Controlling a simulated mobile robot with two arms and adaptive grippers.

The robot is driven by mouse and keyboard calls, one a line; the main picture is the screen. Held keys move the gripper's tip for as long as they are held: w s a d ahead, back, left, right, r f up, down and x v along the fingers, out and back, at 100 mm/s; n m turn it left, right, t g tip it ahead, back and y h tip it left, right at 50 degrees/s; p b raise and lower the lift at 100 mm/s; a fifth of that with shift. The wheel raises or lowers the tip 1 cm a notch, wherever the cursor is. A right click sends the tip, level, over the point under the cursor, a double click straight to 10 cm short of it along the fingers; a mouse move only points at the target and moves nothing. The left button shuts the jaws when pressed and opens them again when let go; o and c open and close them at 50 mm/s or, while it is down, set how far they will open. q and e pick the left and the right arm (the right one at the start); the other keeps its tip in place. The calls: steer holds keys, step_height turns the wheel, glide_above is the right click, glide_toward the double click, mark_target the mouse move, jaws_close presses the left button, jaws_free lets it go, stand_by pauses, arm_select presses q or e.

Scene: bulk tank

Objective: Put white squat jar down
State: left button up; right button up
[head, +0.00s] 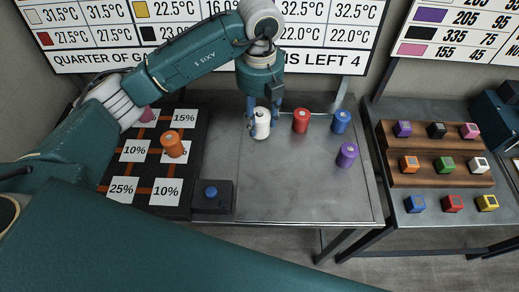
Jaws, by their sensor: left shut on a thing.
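The white squat jar (261,124) is at the back of the grey metal table (285,190). My left gripper (264,112) comes down from above and is shut on the jar's upper part. The jar is upright; I cannot tell whether its base touches the table. My right gripper does not show.
A red jar (300,121), a blue jar (341,121) and a purple jar (346,155) stand to the right. An orange jar (172,144) stands on the black percentage board (145,147). A button box (212,196) is front left. The table's front middle is clear.

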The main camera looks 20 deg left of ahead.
arm_select(q)
step_height(320, 180, down, 13)
steer(key=p, duration=0.3)
steer(key=shift+f, duration=0.65)
steer(key=shift+f, duration=0.1)
steer(key=shift+f, duration=0.15)
steer(key=o, duration=1.3)
steer(key=shift+c, duration=0.2)
